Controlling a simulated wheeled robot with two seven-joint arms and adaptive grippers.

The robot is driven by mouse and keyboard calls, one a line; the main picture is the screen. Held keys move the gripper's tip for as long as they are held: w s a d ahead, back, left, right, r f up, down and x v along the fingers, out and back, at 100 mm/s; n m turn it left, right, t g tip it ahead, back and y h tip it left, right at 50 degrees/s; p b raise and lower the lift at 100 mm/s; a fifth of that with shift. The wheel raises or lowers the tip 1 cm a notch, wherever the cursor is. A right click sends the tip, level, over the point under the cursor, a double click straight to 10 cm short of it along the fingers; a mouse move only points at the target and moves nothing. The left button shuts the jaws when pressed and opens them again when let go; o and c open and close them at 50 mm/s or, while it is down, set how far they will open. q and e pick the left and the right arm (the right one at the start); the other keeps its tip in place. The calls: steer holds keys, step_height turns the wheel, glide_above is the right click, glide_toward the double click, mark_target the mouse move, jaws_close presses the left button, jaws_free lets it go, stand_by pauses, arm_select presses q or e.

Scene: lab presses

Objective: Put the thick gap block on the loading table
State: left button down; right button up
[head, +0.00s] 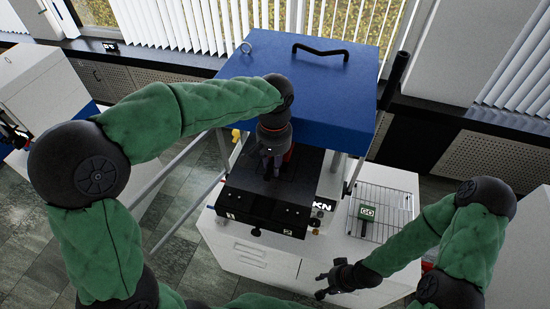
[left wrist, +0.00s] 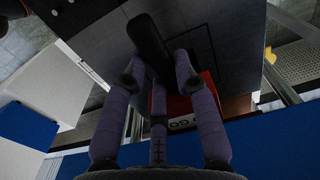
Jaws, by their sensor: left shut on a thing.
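My left gripper (head: 270,165) is over the black loading table (head: 262,208), under the blue press top. In the left wrist view its fingers (left wrist: 165,75) are shut around a black handle (left wrist: 150,40). A red block (left wrist: 208,88) with white lettering shows just behind the fingers. The handle seems to belong to it, but the joint is hidden. In the head view only a little red shows beside the gripper, so I cannot tell whether the block touches the table. My right gripper (head: 325,284) looks open and empty.
The blue press top (head: 300,95) overhangs the loading table, with thin posts at its sides. Another white machine (head: 35,85) stands at the left.

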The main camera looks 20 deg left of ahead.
mark_target(274, 183)
arm_select(q)
steer(key=shift+s+r, duration=0.1)
steer(key=shift+s, duration=0.15)
steer(key=shift+w+f, duration=0.15)
steer(key=shift+f, duration=0.15)
steer(key=shift+f+b, duration=1.7)
steer(key=shift+f, duration=0.5)
steer(key=shift+f+b, duration=0.35)
steer(key=shift+f, duration=0.25)
steer(key=c, duration=0.9)
jaws_free()
steer(key=r, duration=1.2)
steer(key=shift+s, duration=0.2)
